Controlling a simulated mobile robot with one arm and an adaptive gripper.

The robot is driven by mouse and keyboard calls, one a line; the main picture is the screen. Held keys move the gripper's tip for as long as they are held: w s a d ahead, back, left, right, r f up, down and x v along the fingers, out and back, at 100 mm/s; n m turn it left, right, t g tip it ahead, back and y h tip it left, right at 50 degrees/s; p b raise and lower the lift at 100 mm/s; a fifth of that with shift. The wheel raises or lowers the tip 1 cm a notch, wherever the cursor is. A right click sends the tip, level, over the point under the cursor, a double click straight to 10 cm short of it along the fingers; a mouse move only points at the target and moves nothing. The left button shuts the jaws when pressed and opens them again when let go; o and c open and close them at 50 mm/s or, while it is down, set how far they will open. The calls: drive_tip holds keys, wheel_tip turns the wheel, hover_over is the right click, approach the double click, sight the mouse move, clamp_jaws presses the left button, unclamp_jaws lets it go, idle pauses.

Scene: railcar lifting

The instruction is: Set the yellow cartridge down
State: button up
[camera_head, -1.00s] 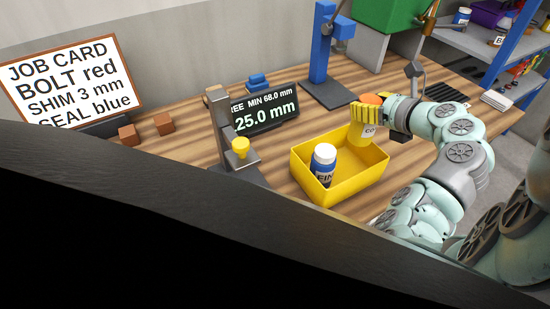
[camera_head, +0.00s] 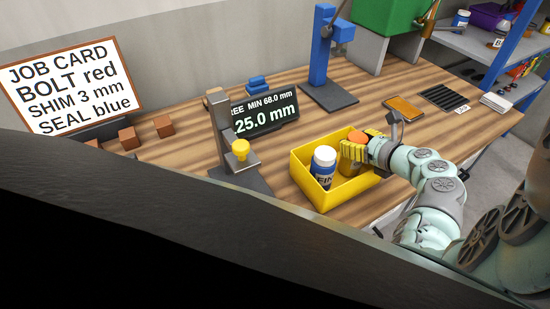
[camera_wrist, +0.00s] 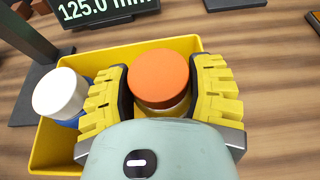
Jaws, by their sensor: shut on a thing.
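The yellow cartridge (camera_head: 347,168) with an orange cap is upright inside the yellow bin (camera_head: 335,198), at the bin's right side. My gripper (camera_head: 356,148) is shut on it from the right and is low at the bin's rim. In the wrist view my gripper's yellow ribbed fingers (camera_wrist: 161,76) sit on either side of the orange-capped cartridge (camera_wrist: 161,78), over the bin (camera_wrist: 48,152). A blue bottle with a white lid (camera_head: 323,168) stands in the bin to its left. The cartridge's bottom is hidden, so I cannot tell whether it touches the bin floor.
A grey stand with a yellow knob (camera_head: 240,148) and a display (camera_head: 264,112) stand left of the bin. A blue-column stand (camera_head: 322,60) is behind. An orange plate (camera_head: 404,108) and a black slatted pad (camera_head: 445,97) lie at the back right.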

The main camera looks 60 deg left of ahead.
drive_tip(key=shift+f, duration=0.1)
drive_tip(key=o, duration=1.3)
drive_tip(key=shift+w+d+r, duration=0.1)
drive_tip(key=shift+d+r, duration=0.2)
drive_tip(key=shift+d, duration=0.05)
drive_tip(key=w+b+v, duration=0.1)
drive_tip(key=b+v, duration=0.1)
drive_tip(key=v, duration=0.9)
drive_tip(key=shift+s, duration=0.45)
